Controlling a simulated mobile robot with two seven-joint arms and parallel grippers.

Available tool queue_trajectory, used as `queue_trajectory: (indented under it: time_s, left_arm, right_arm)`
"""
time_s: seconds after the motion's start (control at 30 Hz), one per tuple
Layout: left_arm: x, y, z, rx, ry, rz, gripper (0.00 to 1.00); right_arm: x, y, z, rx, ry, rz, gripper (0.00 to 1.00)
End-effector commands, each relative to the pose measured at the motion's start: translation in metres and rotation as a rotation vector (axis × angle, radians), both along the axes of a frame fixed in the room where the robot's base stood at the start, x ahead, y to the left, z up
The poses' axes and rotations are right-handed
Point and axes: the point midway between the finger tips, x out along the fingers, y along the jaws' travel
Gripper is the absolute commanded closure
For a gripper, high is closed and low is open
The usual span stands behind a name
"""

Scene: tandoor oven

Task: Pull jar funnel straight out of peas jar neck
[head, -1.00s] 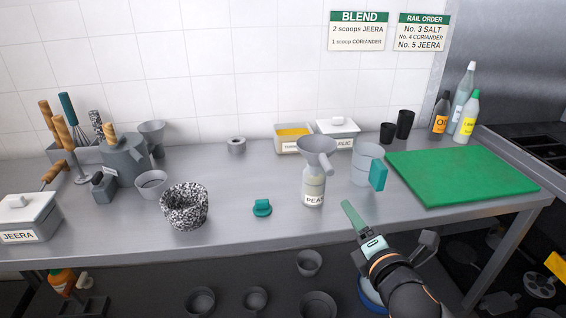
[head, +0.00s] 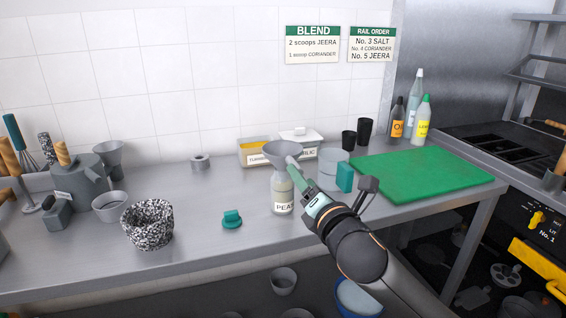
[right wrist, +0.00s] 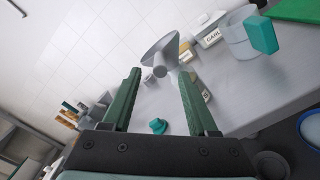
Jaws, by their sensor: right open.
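The grey jar funnel (head: 283,150) sits in the neck of the peas jar (head: 282,200), which stands upright on the steel counter. In the right wrist view the funnel (right wrist: 160,48) shows ahead of the fingertips, tilted in the picture, and the jar is partly hidden by the right-hand finger. My right gripper (head: 297,170) is open, its green fingers reaching up close to the funnel and jar neck from the right. In the right wrist view nothing is held between the fingers (right wrist: 158,75). Whether a finger touches the funnel cannot be told. My left gripper is not in view.
A teal lid (head: 232,219) lies left of the jar, with a speckled mortar (head: 147,225) farther left. A clear cup with a teal handle (head: 344,178) stands close on the right, before the green board (head: 425,174). Labelled tubs (head: 258,159) stand behind.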

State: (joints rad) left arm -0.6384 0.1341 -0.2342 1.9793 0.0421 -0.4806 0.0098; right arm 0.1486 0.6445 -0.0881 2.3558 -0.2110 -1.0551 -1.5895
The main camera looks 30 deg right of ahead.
Motion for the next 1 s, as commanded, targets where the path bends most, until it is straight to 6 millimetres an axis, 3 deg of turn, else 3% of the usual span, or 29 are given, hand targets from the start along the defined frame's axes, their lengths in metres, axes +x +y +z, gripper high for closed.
queue_trajectory:
  time_s: [0.27, 0.6, 0.93, 1.0]
  left_arm:
    - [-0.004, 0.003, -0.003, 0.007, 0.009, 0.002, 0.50]
    - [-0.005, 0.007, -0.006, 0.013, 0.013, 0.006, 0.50]
    - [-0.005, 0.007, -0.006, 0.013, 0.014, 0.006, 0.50]
    - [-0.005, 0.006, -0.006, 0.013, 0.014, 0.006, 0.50]
  right_arm:
    - [0.019, -0.005, 0.001, 0.001, 0.000, 0.000, 0.41]
    - [0.060, -0.015, 0.001, 0.002, 0.001, 0.000, 0.41]
    - [0.066, -0.016, 0.000, 0.000, 0.001, 0.002, 0.41]
    - [0.066, -0.016, 0.000, 0.000, 0.001, 0.002, 0.49]
